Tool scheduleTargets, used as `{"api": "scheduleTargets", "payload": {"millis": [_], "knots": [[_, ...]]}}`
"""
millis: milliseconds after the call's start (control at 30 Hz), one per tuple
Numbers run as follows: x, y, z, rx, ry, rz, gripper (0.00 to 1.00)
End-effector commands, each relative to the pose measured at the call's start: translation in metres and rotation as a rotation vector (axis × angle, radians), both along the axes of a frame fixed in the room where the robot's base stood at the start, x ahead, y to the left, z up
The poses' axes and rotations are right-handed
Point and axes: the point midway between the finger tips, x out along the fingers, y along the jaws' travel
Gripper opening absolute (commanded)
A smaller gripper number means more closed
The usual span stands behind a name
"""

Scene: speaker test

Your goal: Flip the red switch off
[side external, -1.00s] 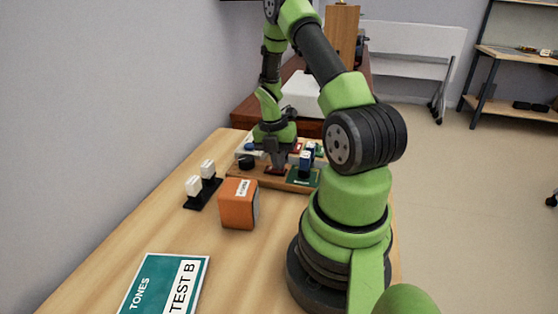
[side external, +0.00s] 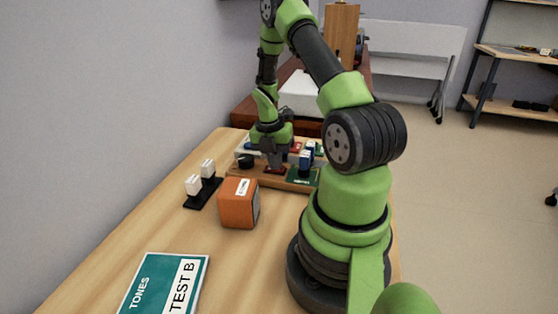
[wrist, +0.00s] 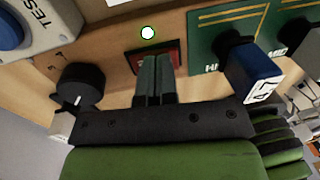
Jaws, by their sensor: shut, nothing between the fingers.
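The red switch (wrist: 175,56) is set in a wooden panel (wrist: 108,60), and in the wrist view my gripper's fingers cover most of it. In the side view a small red patch of the switch (side external: 274,170) shows just below my gripper. My gripper (wrist: 153,62) is shut and empty, with its fingertips over the switch. I cannot tell whether the tips touch it, or which way the switch is set.
A black knob (wrist: 80,87) lies left of the fingers. A blue-and-white block (wrist: 254,74) stands on a green board (wrist: 217,22) at the right, close to my gripper. A blue button (wrist: 8,30) is at upper left. An orange box (side external: 238,204) stands in front of the panel.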

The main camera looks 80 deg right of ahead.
Motion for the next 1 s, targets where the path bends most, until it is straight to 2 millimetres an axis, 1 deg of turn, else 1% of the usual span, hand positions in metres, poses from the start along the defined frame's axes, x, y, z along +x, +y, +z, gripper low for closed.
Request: {"api": "scheduleTargets", "payload": {"millis": [133, 433, 567, 667, 1000], "knots": [[0.006, 0.000, 0.002, 0.000, 0.000, 0.000, 0.00], [0.006, 0.000, 0.003, 0.001, 0.001, -0.002, 0.00], [0.007, 0.000, 0.011, -0.002, -0.001, -0.001, 0.00], [0.010, 0.000, 0.025, -0.003, -0.003, -0.002, 0.00], [0.021, 0.000, 0.102, -0.005, -0.005, -0.001, 0.00]]}}
